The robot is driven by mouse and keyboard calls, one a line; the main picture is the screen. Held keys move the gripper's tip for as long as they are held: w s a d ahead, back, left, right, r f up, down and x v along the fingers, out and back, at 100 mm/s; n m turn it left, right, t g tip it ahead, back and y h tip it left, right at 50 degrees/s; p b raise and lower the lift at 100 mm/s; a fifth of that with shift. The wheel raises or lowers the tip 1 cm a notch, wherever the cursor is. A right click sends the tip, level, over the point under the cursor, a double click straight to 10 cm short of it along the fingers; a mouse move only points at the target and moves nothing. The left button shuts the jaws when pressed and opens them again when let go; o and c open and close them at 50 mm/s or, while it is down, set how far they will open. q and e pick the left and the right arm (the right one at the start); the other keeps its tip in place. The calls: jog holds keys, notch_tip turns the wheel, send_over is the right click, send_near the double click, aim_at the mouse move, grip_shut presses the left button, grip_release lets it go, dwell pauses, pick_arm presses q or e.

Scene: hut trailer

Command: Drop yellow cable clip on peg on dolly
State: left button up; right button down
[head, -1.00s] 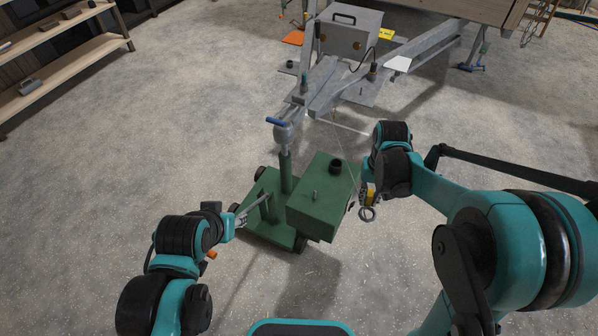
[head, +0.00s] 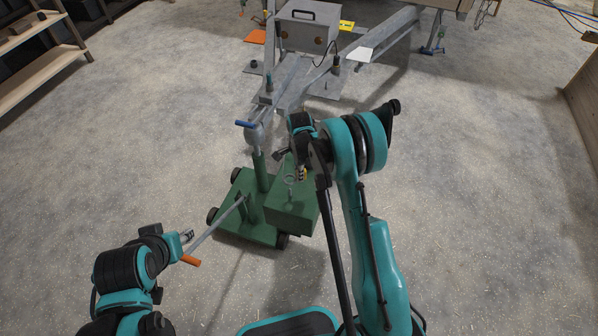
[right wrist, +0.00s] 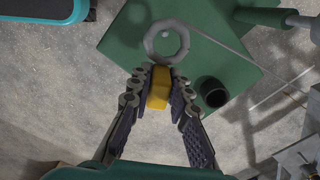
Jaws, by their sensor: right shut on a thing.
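My right gripper (head: 301,174) is shut on the yellow cable clip (head: 303,174), above the green box of the dolly (head: 290,217). In the right wrist view the yellow clip body (right wrist: 159,90) sits between the fingertips (right wrist: 160,85). Its grey ring (right wrist: 167,42) points away from the fingers, over the green box top (right wrist: 205,60).
A black cup-like socket (right wrist: 213,92) stands on the box beside the gripper. The dolly's post with a blue handle (head: 245,124) rises beside the trailer drawbar (head: 290,95). The lever has an orange end (head: 190,261). Floor to the right is clear.

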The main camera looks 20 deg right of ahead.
notch_tip(320, 180, down, 8)
jog(key=b, duration=0.3)
jog(key=shift+r, duration=0.25)
jog(key=shift+f+b, duration=1.2)
jog(key=shift+f, duration=0.1)
jog(key=c, duration=1.3)
grip_release()
jog(key=shift+c, duration=0.2)
jog(key=shift+r, duration=0.1)
notch_tip(320, 180, up, 12)
jog(key=shift+f, duration=0.1)
